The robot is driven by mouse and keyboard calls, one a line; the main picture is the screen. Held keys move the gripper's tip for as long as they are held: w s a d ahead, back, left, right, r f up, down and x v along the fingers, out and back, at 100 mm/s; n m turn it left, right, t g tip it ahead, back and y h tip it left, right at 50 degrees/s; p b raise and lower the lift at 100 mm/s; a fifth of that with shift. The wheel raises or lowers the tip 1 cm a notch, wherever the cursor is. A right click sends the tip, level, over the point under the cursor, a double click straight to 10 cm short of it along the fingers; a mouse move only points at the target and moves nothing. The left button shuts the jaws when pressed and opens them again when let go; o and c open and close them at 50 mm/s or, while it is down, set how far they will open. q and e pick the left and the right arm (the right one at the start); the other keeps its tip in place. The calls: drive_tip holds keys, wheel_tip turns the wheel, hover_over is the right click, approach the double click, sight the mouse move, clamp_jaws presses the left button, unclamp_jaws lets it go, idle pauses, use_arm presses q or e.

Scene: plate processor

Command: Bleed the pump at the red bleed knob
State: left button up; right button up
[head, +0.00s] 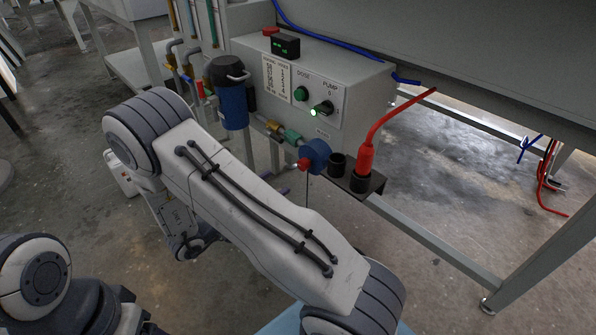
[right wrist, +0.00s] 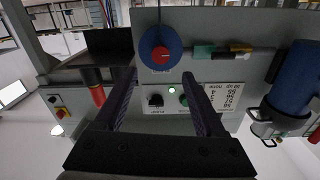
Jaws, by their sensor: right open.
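The red bleed knob (head: 303,164) sits on the front of the round blue pump head (head: 318,153), below the grey control box. In the right wrist view, which is upside down, the red knob (right wrist: 160,56) is near top centre, on the blue pump head (right wrist: 149,40). My right gripper (right wrist: 160,76) is open and empty. Its two dark fingers point toward the panel, and the knob appears between and beyond their tips, apart from them. In the head view my right arm hides most of that gripper. My left gripper is not clearly visible.
The grey control box (head: 355,85) carries a green dose button (head: 301,93) and a black pump switch (head: 323,108) beside a lit green lamp. A blue canister (head: 232,105) stands left of the pump.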

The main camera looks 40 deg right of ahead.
sight(301, 167)
drive_tip(key=d+b, duration=0.1)
drive_tip(key=d, duration=0.1)
drive_tip(key=d+b, duration=0.1)
drive_tip(key=d, duration=0.2)
drive_tip(key=d+b, duration=0.1)
drive_tip(key=d, duration=0.2)
drive_tip(key=shift+w+d+f, duration=0.15)
drive_tip(key=shift+w+d, duration=0.1)
drive_tip(key=shift+w, duration=0.1)
drive_tip(key=shift+d, duration=0.4)
clamp_jaws()
